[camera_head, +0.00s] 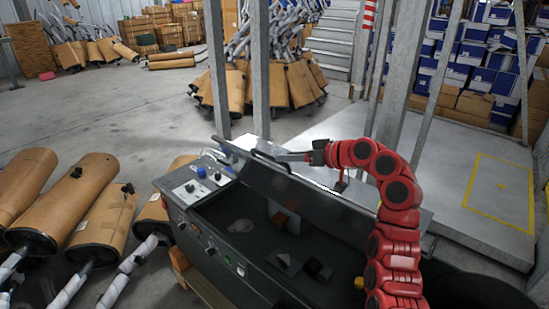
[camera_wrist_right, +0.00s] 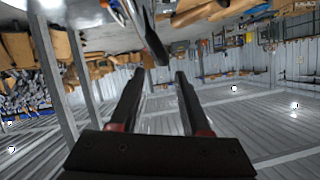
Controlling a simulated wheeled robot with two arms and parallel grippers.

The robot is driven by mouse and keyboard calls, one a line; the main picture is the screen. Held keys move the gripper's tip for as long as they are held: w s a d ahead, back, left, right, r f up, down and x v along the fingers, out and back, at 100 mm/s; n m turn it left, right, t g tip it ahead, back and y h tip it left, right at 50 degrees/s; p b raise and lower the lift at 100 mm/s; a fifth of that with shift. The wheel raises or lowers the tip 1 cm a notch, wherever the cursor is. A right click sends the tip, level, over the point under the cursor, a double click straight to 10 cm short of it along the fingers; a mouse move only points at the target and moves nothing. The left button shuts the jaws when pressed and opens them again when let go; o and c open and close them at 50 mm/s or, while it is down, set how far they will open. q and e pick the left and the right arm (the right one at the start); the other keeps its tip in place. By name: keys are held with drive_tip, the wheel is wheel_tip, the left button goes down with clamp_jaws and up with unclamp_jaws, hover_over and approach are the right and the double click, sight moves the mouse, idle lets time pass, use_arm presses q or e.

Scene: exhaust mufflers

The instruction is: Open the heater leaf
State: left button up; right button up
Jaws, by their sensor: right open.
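The heater is a dark metal box (camera_head: 190,225) with a control panel on its left end. Its leaf (camera_head: 310,195) is a long dark panel standing raised along the far side, and the box interior shows. A dark curved handle (camera_head: 268,160) is at the leaf's top edge. My right gripper (camera_head: 290,157) is beside the handle, its fingers pointing left. In the right wrist view my right gripper (camera_wrist_right: 160,76) is open with nothing between its fingers; a dark curved piece, probably the handle (camera_wrist_right: 154,42), shows beyond the fingertips. My left gripper is out of view.
Brown mufflers (camera_head: 105,220) lie at the left. A grey platform (camera_head: 450,185) is at the right. Blue and white boxes (camera_head: 475,60) are stacked at the back right. Open floor lies back left.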

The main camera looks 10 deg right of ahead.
drive_tip(key=v, duration=1)
